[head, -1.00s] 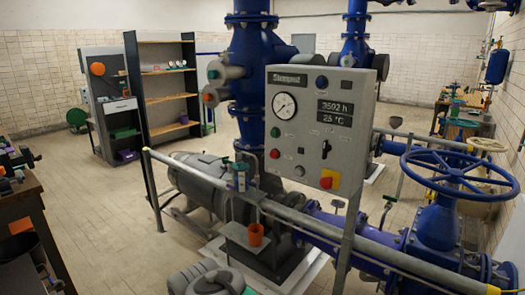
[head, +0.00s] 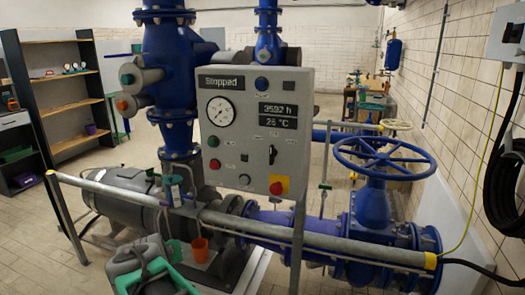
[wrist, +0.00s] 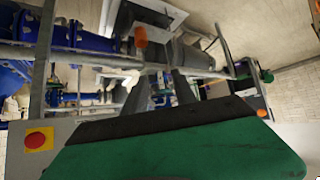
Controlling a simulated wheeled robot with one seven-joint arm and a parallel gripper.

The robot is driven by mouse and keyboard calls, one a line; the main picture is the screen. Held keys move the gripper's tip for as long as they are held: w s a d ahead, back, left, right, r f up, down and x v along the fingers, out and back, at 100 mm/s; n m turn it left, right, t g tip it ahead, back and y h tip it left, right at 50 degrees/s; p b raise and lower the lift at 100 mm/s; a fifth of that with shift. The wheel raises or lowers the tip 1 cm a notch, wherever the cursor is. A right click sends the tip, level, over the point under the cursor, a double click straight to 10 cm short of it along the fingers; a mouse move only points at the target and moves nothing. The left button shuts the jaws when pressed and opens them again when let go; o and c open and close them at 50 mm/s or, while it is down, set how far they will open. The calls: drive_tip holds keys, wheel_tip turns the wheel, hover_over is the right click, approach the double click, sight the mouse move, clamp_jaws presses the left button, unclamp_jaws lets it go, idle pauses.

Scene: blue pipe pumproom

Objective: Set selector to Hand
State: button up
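The selector (head: 272,154) is a small black knob on the right side of the grey control panel (head: 225,165) in the head view. Its handle looks about upright; its labels are too small to read. The panel display reads "Stopped". My gripper (wrist: 162,75) shows in the wrist view as two dark fingers beyond a wide green body. A gap shows between the fingers, with nothing held. The gripper is apart from the selector. The wrist view looks upside down; the panel's red button (wrist: 37,140) shows at its left, and the selector cannot be seen there.
A red stop button (head: 278,186) on yellow sits below the selector. A grey rail (head: 360,246) runs in front of the pump, below the panel. A blue handwheel (head: 385,158) stands to the right. An orange cup (head: 200,249) is below the panel. Tiled floor is open at left.

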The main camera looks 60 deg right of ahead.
drive_tip(key=s+d+r+m+h, duration=0.35)
drive_tip(key=d+r, duration=0.25)
drive_tip(key=d, duration=0.6)
drive_tip(key=m+g+h+p, duration=0.2)
drive_tip(key=m+g+h, duration=0.3)
drive_tip(key=h, duration=0.3)
approach(271, 155)
drive_tip(key=d, duration=0.2)
drive_tip(key=shift+n, duration=0.25)
drive_tip(key=d, duration=0.2)
drive_tip(key=d+p, duration=0.1)
drive_tip(key=d, duration=0.1)
drive_tip(key=w+d+p, duration=0.1)
drive_tip(key=d, duration=0.1)
drive_tip(key=shift+d+r, duration=0.25)
drive_tip(key=shift+d, duration=0.1)
drive_tip(key=shift+d+f+t, duration=0.1)
drive_tip(key=shift+d+t, duration=0.2)
drive_tip(key=shift+c, duration=0.2)
clamp_jaws()
